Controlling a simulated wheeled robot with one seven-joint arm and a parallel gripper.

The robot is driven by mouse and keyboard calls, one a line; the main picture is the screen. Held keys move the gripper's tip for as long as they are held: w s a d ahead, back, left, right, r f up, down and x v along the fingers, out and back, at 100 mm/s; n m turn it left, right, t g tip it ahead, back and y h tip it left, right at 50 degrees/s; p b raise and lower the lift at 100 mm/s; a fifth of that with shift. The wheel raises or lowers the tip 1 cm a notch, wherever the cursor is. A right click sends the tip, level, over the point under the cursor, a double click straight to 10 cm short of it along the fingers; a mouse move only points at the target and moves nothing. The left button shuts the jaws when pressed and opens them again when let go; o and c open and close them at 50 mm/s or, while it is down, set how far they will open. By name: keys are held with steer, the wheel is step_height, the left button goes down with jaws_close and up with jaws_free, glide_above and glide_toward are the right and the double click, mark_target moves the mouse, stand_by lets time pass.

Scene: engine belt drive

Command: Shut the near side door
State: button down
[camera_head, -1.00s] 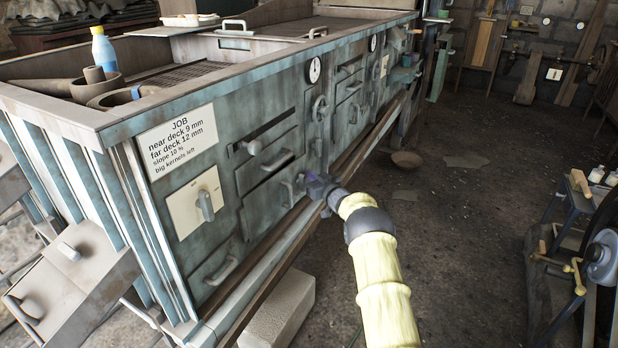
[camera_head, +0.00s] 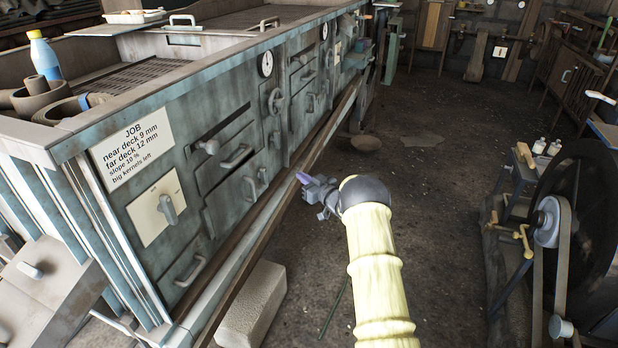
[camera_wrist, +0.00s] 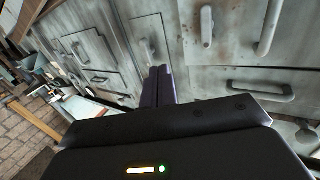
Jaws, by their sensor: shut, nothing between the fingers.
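The near side door (camera_head: 225,200) is a worn grey-green panel low on the side of the long machine, above the lower drawer. A vertical handle (camera_head: 250,188) stands near its right edge. The panel looks flush or nearly so with the machine's side; I cannot tell whether a small gap is left. My gripper (camera_head: 303,176) is shut and empty, out in front of the machine to the right of the door and apart from it. In the wrist view its dark fingers (camera_wrist: 158,86) lie together, with panels and handles of the machine beyond them.
A long rail (camera_head: 285,200) runs along the machine's lower side, between it and my gripper. A pale block (camera_head: 252,305) stands on the floor below. A large belt wheel (camera_head: 585,225) stands at right. The floor between is mostly open.

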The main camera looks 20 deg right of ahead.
steer(key=shift+s+d+f, duration=0.1)
steer(key=shift+s+d, duration=0.4)
steer(key=shift+d, duration=0.1)
steer(key=shift+d, duration=0.1)
